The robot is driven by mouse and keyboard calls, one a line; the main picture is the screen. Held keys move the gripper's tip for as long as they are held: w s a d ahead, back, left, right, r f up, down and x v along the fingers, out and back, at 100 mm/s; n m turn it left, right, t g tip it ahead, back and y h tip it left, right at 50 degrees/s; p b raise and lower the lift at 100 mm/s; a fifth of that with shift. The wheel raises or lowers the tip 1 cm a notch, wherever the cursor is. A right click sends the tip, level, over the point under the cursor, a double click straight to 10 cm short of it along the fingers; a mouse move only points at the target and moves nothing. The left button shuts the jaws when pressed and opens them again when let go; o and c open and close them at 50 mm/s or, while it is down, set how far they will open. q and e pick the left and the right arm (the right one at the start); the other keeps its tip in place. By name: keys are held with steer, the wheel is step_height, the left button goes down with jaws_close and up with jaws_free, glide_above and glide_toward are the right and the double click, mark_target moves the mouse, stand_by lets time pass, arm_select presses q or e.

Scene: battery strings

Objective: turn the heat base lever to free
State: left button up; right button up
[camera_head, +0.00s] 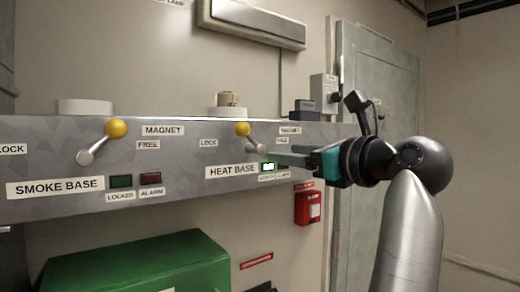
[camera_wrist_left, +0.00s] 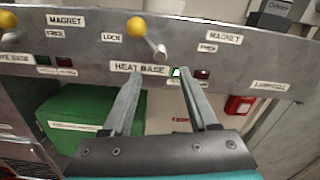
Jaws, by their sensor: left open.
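The heat base lever (camera_head: 243,130) has a yellow ball knob on a metal shaft and stands on the grey panel above the HEAT BASE label (camera_head: 232,170). Its knob leans up and left, on the LOCK label's side. The lever also shows in the left wrist view (camera_wrist_left: 137,28), above and beyond my fingertips. My left gripper (camera_head: 278,155) is open and empty, with its fingers pointing at the panel near the lever's pivot. In the wrist view its fingertips (camera_wrist_left: 162,76) are spread below the lever, by the lit green lamp (camera_wrist_left: 177,72). My right gripper is out of view.
The smoke base lever (camera_head: 116,129) is at the left, its knob leaning right toward FREE. A detector (camera_head: 229,104) stands on the panel's top ledge. A green box (camera_head: 140,268) and a red wall box (camera_head: 308,206) are below the panel.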

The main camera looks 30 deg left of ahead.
mark_target(262, 151)
arm_select(q)
steer(key=p+x, duration=0.1)
steer(key=x, duration=0.8)
steer(key=shift+w+a, duration=0.2)
steer(key=shift+a, duration=0.1)
jaws_close()
stand_by(1.0)
